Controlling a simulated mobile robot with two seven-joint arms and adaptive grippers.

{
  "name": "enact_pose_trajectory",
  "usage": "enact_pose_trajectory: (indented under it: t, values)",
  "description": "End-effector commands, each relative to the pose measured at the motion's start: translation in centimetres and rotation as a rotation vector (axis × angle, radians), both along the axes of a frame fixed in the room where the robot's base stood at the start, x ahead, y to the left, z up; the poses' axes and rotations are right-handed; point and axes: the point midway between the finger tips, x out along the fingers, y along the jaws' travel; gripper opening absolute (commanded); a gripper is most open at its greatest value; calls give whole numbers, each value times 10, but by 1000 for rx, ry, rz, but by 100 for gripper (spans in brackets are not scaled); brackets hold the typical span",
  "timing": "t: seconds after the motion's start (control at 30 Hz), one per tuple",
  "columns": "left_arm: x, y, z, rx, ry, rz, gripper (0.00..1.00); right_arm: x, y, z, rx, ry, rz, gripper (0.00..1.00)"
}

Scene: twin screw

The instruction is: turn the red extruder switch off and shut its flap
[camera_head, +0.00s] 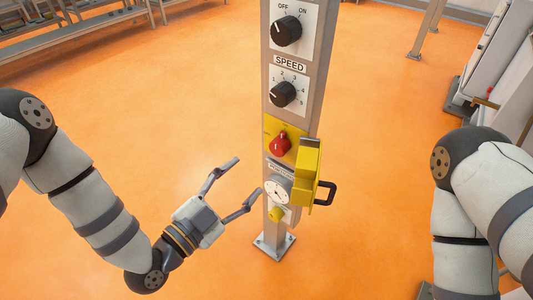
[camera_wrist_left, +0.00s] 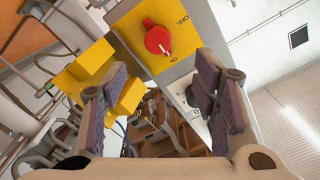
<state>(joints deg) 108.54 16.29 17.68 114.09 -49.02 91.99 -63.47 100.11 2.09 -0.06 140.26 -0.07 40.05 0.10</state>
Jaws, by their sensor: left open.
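The red switch (camera_head: 279,143) sits on a yellow plate (camera_head: 270,127) on the grey post. In the left wrist view the red switch (camera_wrist_left: 158,41) shows OFF and ON lettering beside it, and a white mark on it faces roughly toward ON. The yellow flap (camera_head: 307,165) stands open to the right of the switch, with a dark handle (camera_head: 326,194). The flap (camera_wrist_left: 92,66) also shows at left in the wrist view. My left gripper (camera_head: 248,176) is open and empty, left of the post and apart from switch and flap. My right gripper is out of view.
Above the switch are two black knobs (camera_head: 286,31) (camera_head: 283,94), the lower one under a SPEED label. The orange floor (camera_head: 180,90) left of the post is clear.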

Motion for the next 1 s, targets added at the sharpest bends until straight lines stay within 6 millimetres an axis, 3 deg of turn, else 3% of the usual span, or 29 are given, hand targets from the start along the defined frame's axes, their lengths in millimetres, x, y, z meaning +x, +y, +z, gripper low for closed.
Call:
enact_pose_trajectory:
  t: [0.43,0.6,0.83,1.0]
  values:
    - [80,-59,-2,0,6,0,54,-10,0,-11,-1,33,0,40]
    - [92,-68,-1,1,8,-1,54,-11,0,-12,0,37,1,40]
    - [93,-68,0,0,7,-1,54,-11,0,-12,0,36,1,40]
    - [93,-68,-1,0,9,-1,18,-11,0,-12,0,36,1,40]
